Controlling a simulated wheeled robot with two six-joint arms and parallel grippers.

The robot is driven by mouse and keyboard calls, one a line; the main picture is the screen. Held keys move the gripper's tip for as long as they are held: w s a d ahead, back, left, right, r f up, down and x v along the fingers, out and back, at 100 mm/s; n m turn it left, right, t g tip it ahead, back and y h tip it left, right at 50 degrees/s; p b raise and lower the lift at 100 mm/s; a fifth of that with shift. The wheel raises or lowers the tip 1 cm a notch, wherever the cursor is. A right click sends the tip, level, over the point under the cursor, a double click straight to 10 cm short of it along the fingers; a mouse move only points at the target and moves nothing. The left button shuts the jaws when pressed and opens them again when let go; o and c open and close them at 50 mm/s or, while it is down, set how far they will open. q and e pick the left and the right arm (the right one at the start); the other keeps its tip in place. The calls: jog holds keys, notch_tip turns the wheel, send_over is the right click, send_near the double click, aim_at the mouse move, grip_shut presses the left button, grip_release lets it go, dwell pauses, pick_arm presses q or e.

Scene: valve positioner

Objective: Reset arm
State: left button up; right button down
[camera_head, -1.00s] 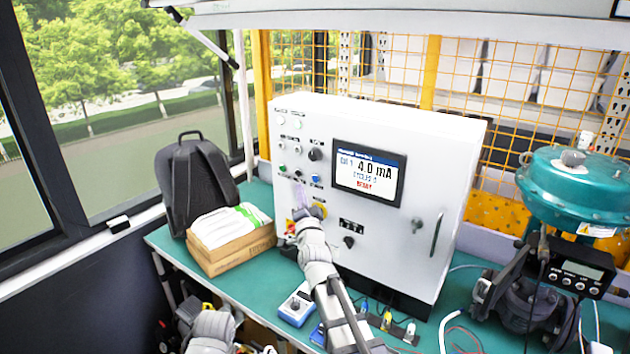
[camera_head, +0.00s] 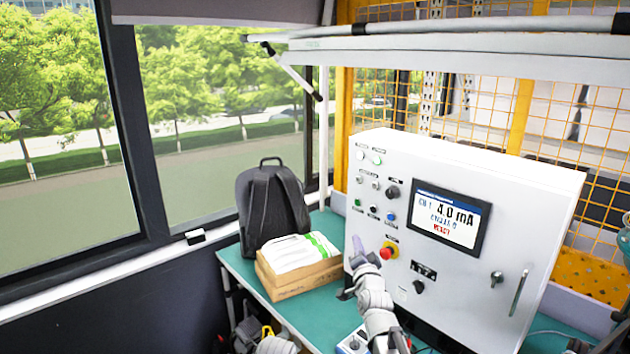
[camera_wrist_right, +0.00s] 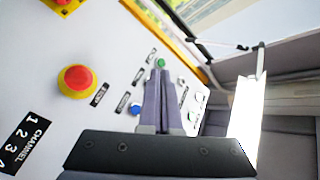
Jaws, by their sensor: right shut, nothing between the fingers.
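The white control cabinet (camera_head: 470,190) stands on the green bench with its screen (camera_head: 450,217) reading 4.0 mA. Its panel carries lamps, small buttons, knobs and a red mushroom button (camera_head: 387,253) on a yellow ring; the red button also shows in the right wrist view (camera_wrist_right: 77,78). My right gripper (camera_head: 358,243) is in front of the panel's lower left part, left of the red button. In the wrist view its fingers (camera_wrist_right: 161,75) are together and empty, with a green button (camera_wrist_right: 160,62) just beyond the tips. I cannot tell whether they touch the panel. My left gripper's fingers are not visible.
A cardboard box (camera_head: 300,279) with white packets sits left of the cabinet, with a dark backpack (camera_head: 270,208) behind it. A blue-and-white meter (camera_head: 352,343) lies near the bench's front edge. Windows line the left side.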

jog(key=s+a+f+n+g+y, duration=0.2)
jog(key=s+a+f+n+g, duration=0.3)
jog(key=f, duration=0.3)
jog(key=s+a+f+n+g+y, duration=0.1)
jog(key=s+a+f+n+g, duration=0.25)
jog(key=s+a+f, duration=0.4)
jog(key=s+f+n+g+h, duration=0.2)
jog(key=s+g, duration=0.3)
jog(key=s, duration=0.5)
jog(key=s+f+n+g+h, duration=0.2)
jog(key=s+f+n+g, duration=0.2)
jog(key=s, duration=0.7)
jog(key=shift+s+d+f+g, duration=0.25)
jog(key=shift+d+f+g, duration=0.2)
jog(key=shift+f+g, duration=0.35)
